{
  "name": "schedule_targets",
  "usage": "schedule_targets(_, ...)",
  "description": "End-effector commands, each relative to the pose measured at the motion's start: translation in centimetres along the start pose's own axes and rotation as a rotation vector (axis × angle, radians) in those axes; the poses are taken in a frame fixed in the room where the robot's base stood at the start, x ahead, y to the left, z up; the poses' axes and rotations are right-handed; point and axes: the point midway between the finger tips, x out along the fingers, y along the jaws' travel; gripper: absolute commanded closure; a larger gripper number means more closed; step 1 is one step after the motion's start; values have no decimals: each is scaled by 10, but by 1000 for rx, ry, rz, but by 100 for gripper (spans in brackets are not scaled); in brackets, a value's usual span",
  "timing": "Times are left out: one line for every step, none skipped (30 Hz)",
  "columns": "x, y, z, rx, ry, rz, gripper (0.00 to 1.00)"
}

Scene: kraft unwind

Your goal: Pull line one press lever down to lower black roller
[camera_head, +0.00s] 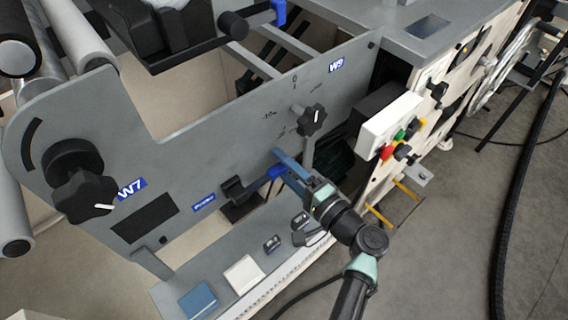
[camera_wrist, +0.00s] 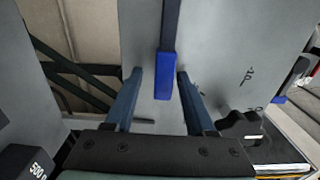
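A short lever with a bright blue handle (camera_head: 276,172) and a black mount stands out from the grey machine panel (camera_head: 220,150). In the wrist view the blue handle (camera_wrist: 164,76) hangs from a dark bar, between my two fingers. My gripper (camera_head: 280,160) is open, with its blue-grey fingertips on either side of the handle. The wrist view of my gripper (camera_wrist: 160,73) shows a gap on both sides, so no grip is seen. I cannot tell which black roller belongs to this lever; a dark roller (camera_head: 17,50) shows at the upper left.
A black knob (camera_head: 310,120) sits on the panel just above my gripper. Another knob (camera_head: 84,190) is at left by the W7 label. A button box (camera_head: 392,125) stands right. Small items, including a blue book (camera_head: 198,301), lie on the lower ledge (camera_head: 170,290).

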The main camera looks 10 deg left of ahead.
Motion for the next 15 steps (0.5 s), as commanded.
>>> schedule_targets(0, -1, 0, -1, 0, -1, 45)
schedule_targets(0, -1, 0, -2, 0, -1, 45)
schedule_targets(0, -1, 0, -2, 1, -1, 45)
schedule_targets(0, -1, 0, -2, 1, -1, 45)
schedule_targets(0, -1, -1, -3, 1, -2, 45)
schedule_targets(-2, -1, -1, -3, 2, -2, 45)
schedule_targets(-3, -1, -1, -3, 2, -2, 45)
schedule_targets(-6, -2, -1, -3, 3, -2, 45)
schedule_targets(-10, -2, -1, -3, 3, -2, 45)
schedule_targets(-15, -1, -1, -2, 4, -2, 45)
schedule_targets(-20, -1, -2, -2, 6, -1, 45)
schedule_targets(-27, -1, -1, -2, 5, -1, 45)
schedule_targets(-34, -1, -2, -3, 6, -1, 45)
schedule_targets(-40, -1, -2, -2, 6, -1, 45)
schedule_targets(-50, -1, -2, -2, 7, -1, 45)
